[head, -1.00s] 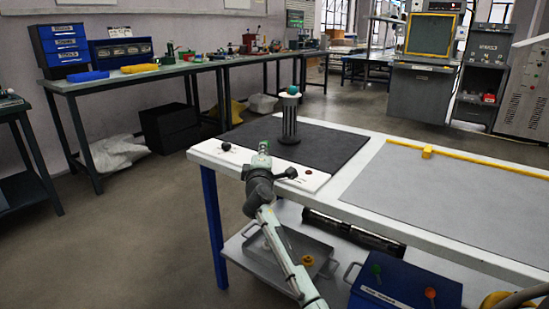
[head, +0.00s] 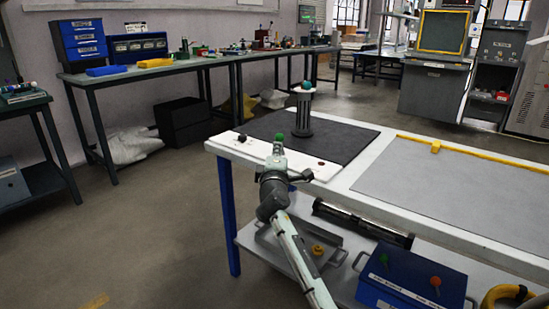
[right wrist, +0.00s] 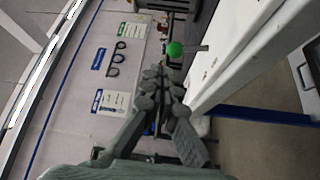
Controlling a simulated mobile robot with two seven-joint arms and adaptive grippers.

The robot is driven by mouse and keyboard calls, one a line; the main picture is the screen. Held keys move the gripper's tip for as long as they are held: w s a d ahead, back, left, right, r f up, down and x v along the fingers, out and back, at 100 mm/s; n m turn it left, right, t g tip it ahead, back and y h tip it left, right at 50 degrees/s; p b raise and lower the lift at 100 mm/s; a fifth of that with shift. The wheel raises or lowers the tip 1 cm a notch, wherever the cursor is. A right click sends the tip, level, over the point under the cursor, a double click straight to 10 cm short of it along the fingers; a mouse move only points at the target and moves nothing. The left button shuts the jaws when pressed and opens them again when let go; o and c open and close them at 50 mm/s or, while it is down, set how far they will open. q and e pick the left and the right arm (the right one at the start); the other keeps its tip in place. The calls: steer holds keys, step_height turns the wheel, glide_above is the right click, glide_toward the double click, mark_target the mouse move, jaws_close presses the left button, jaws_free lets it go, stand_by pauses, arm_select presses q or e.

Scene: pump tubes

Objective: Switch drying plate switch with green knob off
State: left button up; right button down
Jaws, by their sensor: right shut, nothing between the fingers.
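The green knob (head: 279,138) is a round ball on a short rod at the front edge of the white switch strip (head: 256,150), on the table's near left end. It also shows in the right wrist view, where the green ball (right wrist: 174,49) sits just past my fingertips with its rod running right. My right gripper (head: 278,153) is shut and empty, just below and in front of the knob in the head view. In the right wrist view its fingers (right wrist: 158,73) are together, with a small gap seeming to separate them from the ball. Contact is hard to tell. My left gripper is out of view.
A black knob (head: 242,138) and a dark red button (head: 321,162) are on the same strip. A black mat (head: 345,140) bears a dark cylindrical stand (head: 303,116). A blue box (head: 410,283) and a metal tray (head: 270,238) are on the lower shelf. Floor left of the table is clear.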

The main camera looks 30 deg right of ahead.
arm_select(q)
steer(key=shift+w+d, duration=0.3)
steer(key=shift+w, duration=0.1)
arm_select(e)
steer(key=v, duration=0.3)
steer(key=r+v, duration=0.1)
steer(key=v, duration=0.1)
steer(key=shift+s+a, duration=0.2)
steer(key=shift+s, duration=0.05)
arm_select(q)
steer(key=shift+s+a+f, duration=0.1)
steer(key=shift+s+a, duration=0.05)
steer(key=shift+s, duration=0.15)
